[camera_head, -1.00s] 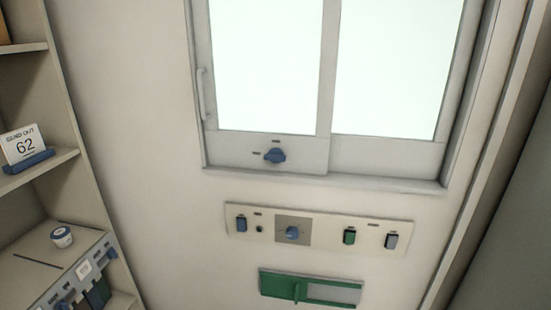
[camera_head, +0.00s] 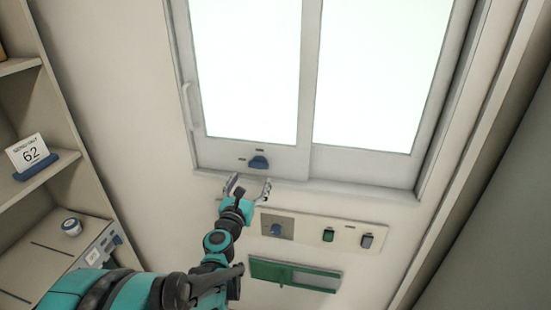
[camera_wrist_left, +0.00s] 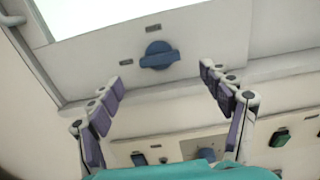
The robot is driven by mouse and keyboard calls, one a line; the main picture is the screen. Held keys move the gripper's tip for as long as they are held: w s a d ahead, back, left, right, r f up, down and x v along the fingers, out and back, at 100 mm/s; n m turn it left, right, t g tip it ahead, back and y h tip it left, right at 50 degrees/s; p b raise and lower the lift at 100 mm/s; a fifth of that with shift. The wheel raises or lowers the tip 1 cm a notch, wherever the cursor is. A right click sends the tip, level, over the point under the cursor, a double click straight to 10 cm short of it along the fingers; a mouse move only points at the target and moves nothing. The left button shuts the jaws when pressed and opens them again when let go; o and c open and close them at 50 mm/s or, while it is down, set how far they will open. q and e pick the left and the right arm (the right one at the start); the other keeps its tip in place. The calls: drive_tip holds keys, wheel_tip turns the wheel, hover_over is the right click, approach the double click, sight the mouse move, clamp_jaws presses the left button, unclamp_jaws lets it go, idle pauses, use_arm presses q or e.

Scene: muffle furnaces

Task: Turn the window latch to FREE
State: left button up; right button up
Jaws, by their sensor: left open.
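The window latch (camera_head: 258,162) is a blue knob on the bottom rail of the left window pane, with small dark labels above it and to its left. It also shows in the left wrist view (camera_wrist_left: 159,55), ahead of the fingers, with its bar lying roughly level. My left gripper (camera_head: 250,184) is just below the latch in the head view. Its fingers stand apart with nothing between them, and in the left wrist view (camera_wrist_left: 162,82) the latch lies beyond the gap, apart from both fingertips. The label text is too small to read. My right gripper is not in view.
Below the window is a control panel (camera_head: 350,235) with a blue knob (camera_head: 276,231) and rocker switches, partly hidden by my left arm. Under it is a green slide plate (camera_head: 320,280).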

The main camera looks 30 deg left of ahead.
sight(258, 166)
use_arm(q)
drive_tip(key=b+x, duration=0.1)
drive_tip(key=x, duration=0.6)
drive_tip(key=shift+w+a, duration=0.1)
drive_tip(key=shift+w, duration=0.15)
drive_tip(key=c, duration=1.2)
